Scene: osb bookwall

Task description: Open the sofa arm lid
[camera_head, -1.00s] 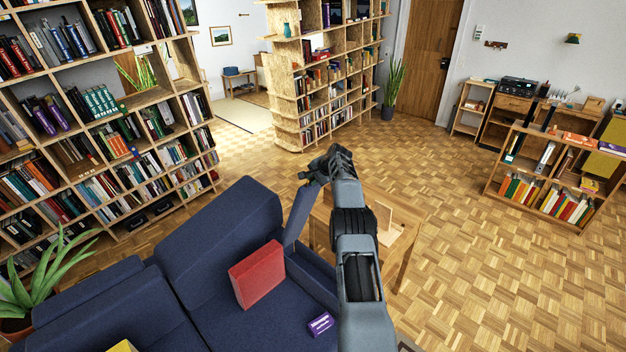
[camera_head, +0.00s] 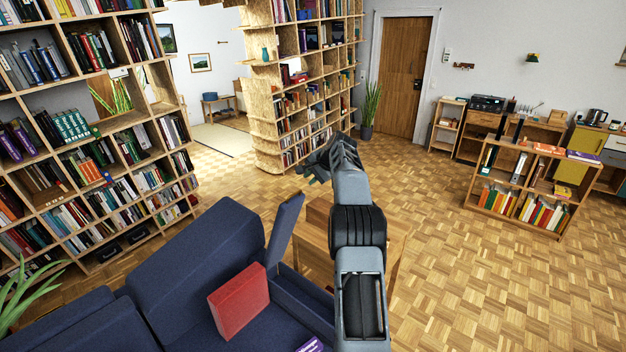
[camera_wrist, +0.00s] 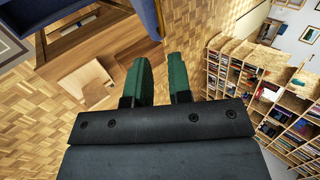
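The blue sofa arm lid (camera_head: 285,228) stands raised, nearly upright, at the right end of the dark blue sofa (camera_head: 200,255). The open arm box (camera_head: 302,298) lies below and in front of it. My gripper (camera_head: 318,167) is beyond and above the lid's top edge, apart from it in the head view. In the wrist view its two green fingers (camera_wrist: 162,82) are parted with nothing between them. A blue panel, likely the lid (camera_wrist: 148,14), shows at the top of the wrist view, clear of the fingers.
A wooden table (camera_head: 397,250) stands close to the sofa arm, under my arm. Bookshelves (camera_head: 310,95) stand behind. The parquet on the right is open up to a low shelf (camera_head: 520,188).

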